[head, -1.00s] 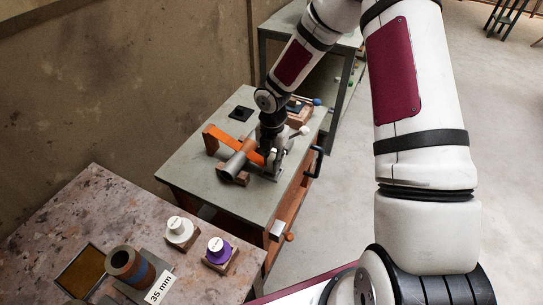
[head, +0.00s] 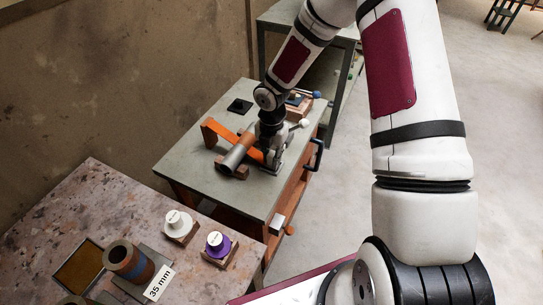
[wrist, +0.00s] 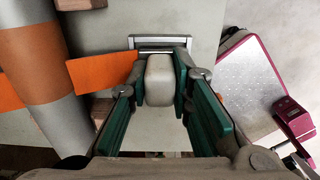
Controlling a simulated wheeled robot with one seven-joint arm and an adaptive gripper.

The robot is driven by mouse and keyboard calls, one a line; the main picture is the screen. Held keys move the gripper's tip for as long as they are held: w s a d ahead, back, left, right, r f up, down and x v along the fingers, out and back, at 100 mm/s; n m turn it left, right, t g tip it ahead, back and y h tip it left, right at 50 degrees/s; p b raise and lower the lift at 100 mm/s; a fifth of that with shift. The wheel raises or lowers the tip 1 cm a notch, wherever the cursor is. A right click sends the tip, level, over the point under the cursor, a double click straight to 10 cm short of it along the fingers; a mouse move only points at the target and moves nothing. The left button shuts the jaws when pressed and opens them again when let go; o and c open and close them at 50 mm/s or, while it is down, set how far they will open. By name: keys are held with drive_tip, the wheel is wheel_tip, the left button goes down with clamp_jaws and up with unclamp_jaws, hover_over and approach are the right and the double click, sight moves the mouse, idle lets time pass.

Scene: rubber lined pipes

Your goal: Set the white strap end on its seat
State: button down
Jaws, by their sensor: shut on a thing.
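The white strap end (wrist: 159,80) is a rounded pale block. My gripper (wrist: 160,95) is shut on it, with a green-padded finger on each side. An orange strap (wrist: 103,73) runs from the left toward the strap end and crosses the pipe (wrist: 62,125). A metal bracket (wrist: 160,41) shows just beyond the strap end; I cannot tell if they touch or if it is the seat. In the head view my gripper (head: 272,154) is low over the grey table, right of the pipe (head: 236,157). The strap end is not clear there.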

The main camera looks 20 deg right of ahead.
drive_tip(key=shift+f, duration=0.3)
drive_tip(key=c, duration=1.4)
unclamp_jaws()
drive_tip(key=shift+o, duration=0.2)
